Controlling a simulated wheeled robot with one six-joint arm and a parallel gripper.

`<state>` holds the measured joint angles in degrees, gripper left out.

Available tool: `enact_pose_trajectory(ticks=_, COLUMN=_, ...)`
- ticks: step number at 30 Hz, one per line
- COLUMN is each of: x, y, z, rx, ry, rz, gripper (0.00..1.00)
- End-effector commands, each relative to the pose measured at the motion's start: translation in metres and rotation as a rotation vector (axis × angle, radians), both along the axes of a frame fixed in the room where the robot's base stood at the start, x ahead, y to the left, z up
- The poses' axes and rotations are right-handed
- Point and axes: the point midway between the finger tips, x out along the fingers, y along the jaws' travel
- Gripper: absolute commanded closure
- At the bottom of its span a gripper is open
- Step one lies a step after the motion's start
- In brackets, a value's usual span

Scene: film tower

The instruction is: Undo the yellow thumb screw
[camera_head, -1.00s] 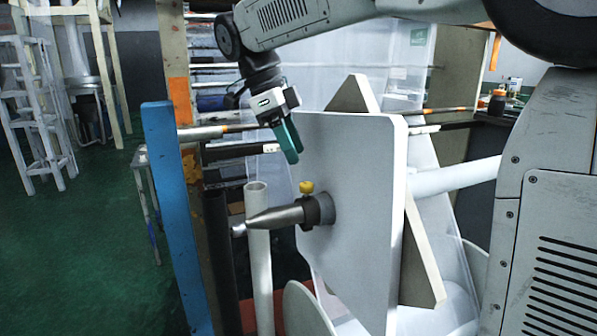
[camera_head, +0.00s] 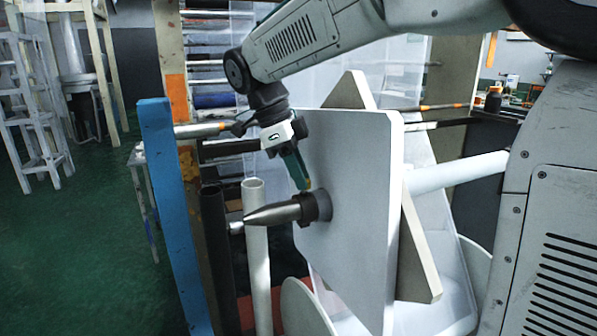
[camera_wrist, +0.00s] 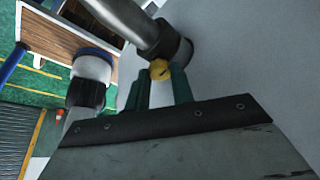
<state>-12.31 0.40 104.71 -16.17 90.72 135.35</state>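The yellow thumb screw (camera_head: 309,184) stands on top of the dark collar (camera_head: 318,207) at the base of a grey tapered spindle (camera_head: 272,215). The spindle sticks out from a large pale panel. In the head view most of the screw is hidden by my gripper (camera_head: 304,182), which points down at it. In the wrist view the yellow screw head (camera_wrist: 160,69) shows between the tips of my two green fingers (camera_wrist: 161,80). The fingers are apart, one on each side of it, with a narrow gap visible. I see no clear contact.
The pale panel (camera_head: 355,240) stands close beside my gripper. A white upright tube (camera_head: 257,250) and a blue post (camera_head: 170,210) stand to the left. A rack of rods lies behind. The green floor (camera_head: 70,260) at left is open.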

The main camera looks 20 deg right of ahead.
Motion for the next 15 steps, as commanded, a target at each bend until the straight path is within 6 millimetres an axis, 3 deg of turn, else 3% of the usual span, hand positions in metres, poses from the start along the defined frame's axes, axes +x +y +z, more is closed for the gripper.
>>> enact_pose_trajectory(ticks=8, x=-0.0003, y=0.0000, z=0.0002, rx=0.000, ry=0.000, rz=0.033, gripper=0.99)
enact_pose_trajectory(ticks=15, x=-0.0019, y=0.0008, z=0.0006, rx=0.000, ry=-0.002, rz=0.162, gripper=0.99)
